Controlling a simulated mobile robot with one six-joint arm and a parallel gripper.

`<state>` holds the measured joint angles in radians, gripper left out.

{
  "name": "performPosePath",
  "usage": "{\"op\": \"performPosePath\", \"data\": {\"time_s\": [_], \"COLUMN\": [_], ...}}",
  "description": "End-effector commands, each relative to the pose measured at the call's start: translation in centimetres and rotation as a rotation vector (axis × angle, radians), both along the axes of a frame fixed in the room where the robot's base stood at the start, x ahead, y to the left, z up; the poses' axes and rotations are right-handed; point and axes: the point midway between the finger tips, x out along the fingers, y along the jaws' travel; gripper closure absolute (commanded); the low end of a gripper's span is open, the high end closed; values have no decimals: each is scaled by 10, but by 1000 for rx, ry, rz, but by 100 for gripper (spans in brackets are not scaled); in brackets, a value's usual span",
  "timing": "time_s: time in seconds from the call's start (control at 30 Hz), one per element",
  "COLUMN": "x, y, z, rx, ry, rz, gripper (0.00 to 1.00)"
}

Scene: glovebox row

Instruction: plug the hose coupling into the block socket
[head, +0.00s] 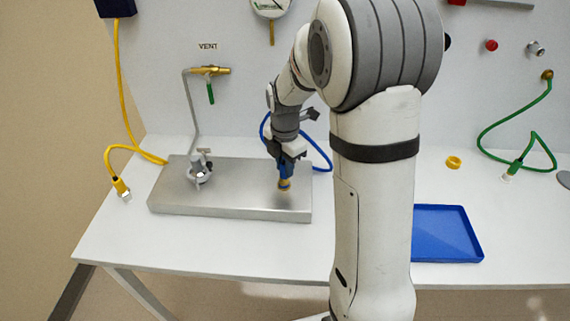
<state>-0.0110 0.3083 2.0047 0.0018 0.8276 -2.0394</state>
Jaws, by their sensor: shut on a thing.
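A flat grey metal block (238,202) lies on the white table at left centre. My gripper (285,163) points down above the right part of the block and is shut on a blue hose coupling (285,172). The coupling looks upright, with a brass-coloured ring (284,185) at its lower end. I cannot tell whether that ring belongs to the coupling or to a socket, nor whether the coupling touches the block. The blue hose (319,157) loops behind my gripper. No empty socket opening can be made out.
A silver fitting (200,170) stands on the block's left part, near a grey pipe (191,112) with a green-handled valve. Yellow (122,88) and green (498,124) hoses hang at the sides. A blue tray (447,257) and a yellow ring (454,162) lie on the right.

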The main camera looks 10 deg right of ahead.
Motion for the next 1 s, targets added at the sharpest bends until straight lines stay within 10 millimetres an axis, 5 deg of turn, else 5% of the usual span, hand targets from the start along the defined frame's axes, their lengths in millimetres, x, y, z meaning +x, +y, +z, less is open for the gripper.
{"op": "performPosePath", "data": {"time_s": [0.03,0.07,0.33,0.67,1.0], "x": [-1,-1,0,0,0], "y": [0,0,0,0,-1], "z": [-3,-2,-1,5,59], "rx": [0,0,0,0,0], "ry": [2,2,2,-1,-1], "rz": [0,0,0,0,-1], "gripper": [100,75,53,52,52]}}
